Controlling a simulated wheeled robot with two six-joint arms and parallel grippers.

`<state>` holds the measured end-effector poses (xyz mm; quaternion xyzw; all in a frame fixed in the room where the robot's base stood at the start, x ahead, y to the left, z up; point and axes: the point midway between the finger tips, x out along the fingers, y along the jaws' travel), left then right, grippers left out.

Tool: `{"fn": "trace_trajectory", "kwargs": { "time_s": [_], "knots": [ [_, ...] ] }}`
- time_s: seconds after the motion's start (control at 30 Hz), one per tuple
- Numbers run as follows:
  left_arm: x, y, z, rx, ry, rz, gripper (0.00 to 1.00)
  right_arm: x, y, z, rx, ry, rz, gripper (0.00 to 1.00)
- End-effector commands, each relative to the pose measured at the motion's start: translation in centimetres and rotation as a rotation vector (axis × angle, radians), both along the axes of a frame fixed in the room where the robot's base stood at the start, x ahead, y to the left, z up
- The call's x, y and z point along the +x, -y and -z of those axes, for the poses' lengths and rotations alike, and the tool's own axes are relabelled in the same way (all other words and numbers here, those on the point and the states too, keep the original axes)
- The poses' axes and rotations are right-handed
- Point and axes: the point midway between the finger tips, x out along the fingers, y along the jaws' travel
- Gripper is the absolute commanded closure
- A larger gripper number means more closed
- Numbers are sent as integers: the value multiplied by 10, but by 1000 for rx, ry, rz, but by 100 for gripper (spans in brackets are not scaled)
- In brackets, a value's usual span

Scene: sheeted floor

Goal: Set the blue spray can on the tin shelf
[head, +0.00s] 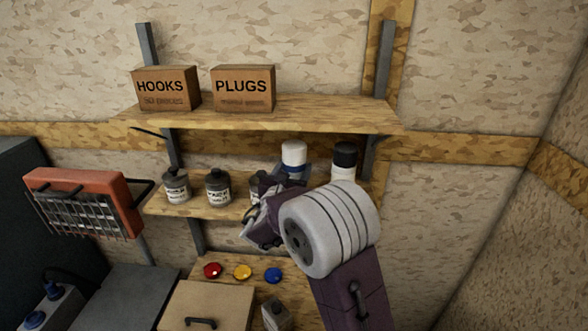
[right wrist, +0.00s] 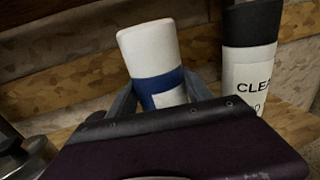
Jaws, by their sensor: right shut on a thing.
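The blue spray can (head: 293,157) has a white cap and a blue and white body. It shows upright at the lower shelf, and in the right wrist view (right wrist: 152,62) it stands between my fingers. My right gripper (head: 292,176) is shut on it; the right wrist view also shows the gripper (right wrist: 163,93). The tin shelf (head: 158,206) is the lower wooden shelf, holding several dark tins (head: 218,187). The can's base is hidden by my gripper, so I cannot tell whether it touches the shelf. My left gripper is out of view.
A black-capped white can (head: 344,161) stands right of the held can; it also shows in the wrist view (right wrist: 252,55). The upper shelf (head: 310,113) overhangs, bearing HOOKS (head: 165,88) and PLUGS (head: 243,88) boxes. A red grilled heater (head: 85,190) is at left.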

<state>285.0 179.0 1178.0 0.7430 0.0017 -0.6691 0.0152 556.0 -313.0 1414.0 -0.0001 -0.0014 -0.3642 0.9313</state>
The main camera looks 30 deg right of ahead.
Motion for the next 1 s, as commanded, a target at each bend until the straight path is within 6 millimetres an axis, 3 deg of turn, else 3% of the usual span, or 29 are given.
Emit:
{"fn": "trace_trajectory", "kwargs": {
  "time_s": [0.03,0.07,0.1,0.53,0.8,1.0],
  "knots": [
    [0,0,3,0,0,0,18,0,0,2,-1,3,0,100],
    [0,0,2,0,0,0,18,0,0,1,0,0,0,33],
    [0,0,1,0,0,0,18,0,0,1,0,0,0,22],
    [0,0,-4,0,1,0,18,-2,-2,-4,1,1,-1,20],
    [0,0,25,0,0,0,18,-46,-44,2,2,3,-7,20],
    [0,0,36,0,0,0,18,-76,-72,-1,1,2,-6,20]
  ]
}}
